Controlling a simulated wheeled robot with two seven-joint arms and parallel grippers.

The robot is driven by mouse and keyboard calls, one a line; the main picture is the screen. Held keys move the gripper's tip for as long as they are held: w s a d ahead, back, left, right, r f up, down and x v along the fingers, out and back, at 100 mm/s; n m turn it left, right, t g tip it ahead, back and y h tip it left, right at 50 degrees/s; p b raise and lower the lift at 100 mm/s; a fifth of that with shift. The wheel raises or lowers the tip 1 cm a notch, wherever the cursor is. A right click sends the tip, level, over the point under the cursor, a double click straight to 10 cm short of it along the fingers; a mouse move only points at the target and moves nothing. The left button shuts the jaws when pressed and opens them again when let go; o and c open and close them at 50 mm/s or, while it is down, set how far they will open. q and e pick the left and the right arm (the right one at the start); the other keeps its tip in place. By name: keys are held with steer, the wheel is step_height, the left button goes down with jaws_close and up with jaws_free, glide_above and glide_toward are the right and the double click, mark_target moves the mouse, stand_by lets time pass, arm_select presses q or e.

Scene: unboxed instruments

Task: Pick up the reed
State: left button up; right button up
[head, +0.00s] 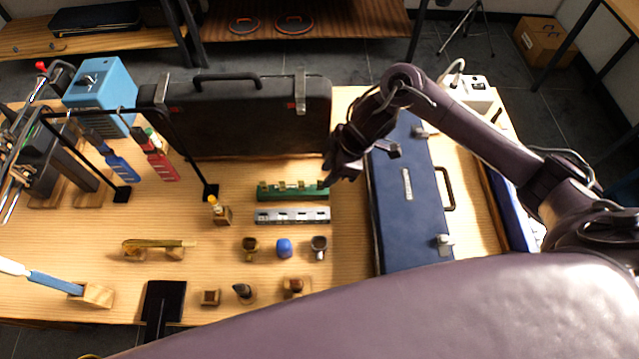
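I cannot single out the reed for certain. A small upright piece with a yellow top stands in a wooden block (219,211) left of the middle of the table. A slim yellowish piece (158,245) lies across low wooden supports further left. My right gripper (345,172) hangs over the table between the right end of the green bar-shaped piece (292,190) and the blue case. Its fingers are dark and partly hidden by the hand, so their gap is unclear, and I see nothing held. My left gripper is out of view.
A black case (250,115) stands behind the green piece. A closed blue case (410,200) lies right of my gripper. A silver bar (292,215), a blue cap (284,248) and several small stands fill the middle front. Black stands and a light blue box (100,95) are at left.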

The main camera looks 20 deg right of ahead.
mark_target(322, 180)
steer(key=shift+x, duration=1.95)
steer(key=shift+w, duration=0.15)
jaws_close()
